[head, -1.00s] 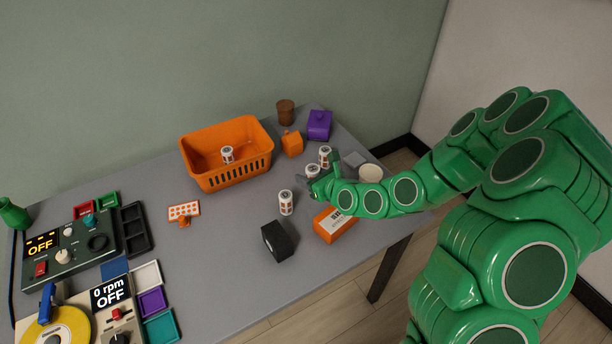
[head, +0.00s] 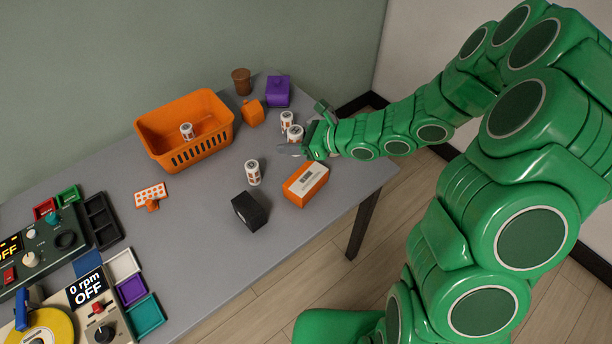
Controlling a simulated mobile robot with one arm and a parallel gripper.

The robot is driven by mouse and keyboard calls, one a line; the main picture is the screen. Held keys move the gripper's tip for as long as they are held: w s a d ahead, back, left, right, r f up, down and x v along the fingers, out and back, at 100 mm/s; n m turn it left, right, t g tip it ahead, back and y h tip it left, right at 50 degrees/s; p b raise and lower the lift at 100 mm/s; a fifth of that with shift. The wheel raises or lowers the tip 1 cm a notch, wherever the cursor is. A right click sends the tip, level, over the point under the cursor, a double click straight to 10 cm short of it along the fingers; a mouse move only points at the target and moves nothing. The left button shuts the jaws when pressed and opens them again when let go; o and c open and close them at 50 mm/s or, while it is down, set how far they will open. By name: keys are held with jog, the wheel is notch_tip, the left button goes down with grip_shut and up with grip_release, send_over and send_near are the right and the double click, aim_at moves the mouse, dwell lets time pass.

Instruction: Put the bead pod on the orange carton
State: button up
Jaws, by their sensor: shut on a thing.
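The orange carton (head: 296,192) lies near the table's front right edge, a pale label on its top. My gripper (head: 294,148) is behind it, shut on a white bead pod (head: 295,132) with a printed label. Part of the grip is hidden by the fingers and wrist. A similar pod (head: 287,119) stands just behind the held one. Another pod (head: 252,174) stands left of the carton, and one more (head: 187,130) is in the orange basket (head: 182,158).
A black box (head: 249,211) sits left of the carton. An orange container (head: 251,114), purple container (head: 278,92) and brown cup (head: 241,82) stand at the back. Devices and small trays fill the left side. Bare table (head: 205,225) lies in the middle.

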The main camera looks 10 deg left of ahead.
aim_at(302, 176)
jog(key=shift+s+d+f+n+g, duration=0.1)
jog(key=shift+s+d+n+g, duration=0.25)
jog(key=shift+d, duration=0.25)
jog(key=shift+s+d+f+n+g, duration=0.15)
jog(key=shift+s+d+g, duration=0.1)
jog(key=shift+s+d, duration=0.3)
jog(key=shift+d+f, duration=0.2)
jog(key=shift+f, duration=3.8)
jog(key=shift+f, duration=0.1)
jog(key=o, duration=1.1)
jog(key=shift+c, duration=0.2)
jog(key=shift+d+r, duration=0.15)
jog(key=shift+r, duration=0.05)
jog(key=v, duration=1.1)
jog(key=shift+d, duration=0.45)
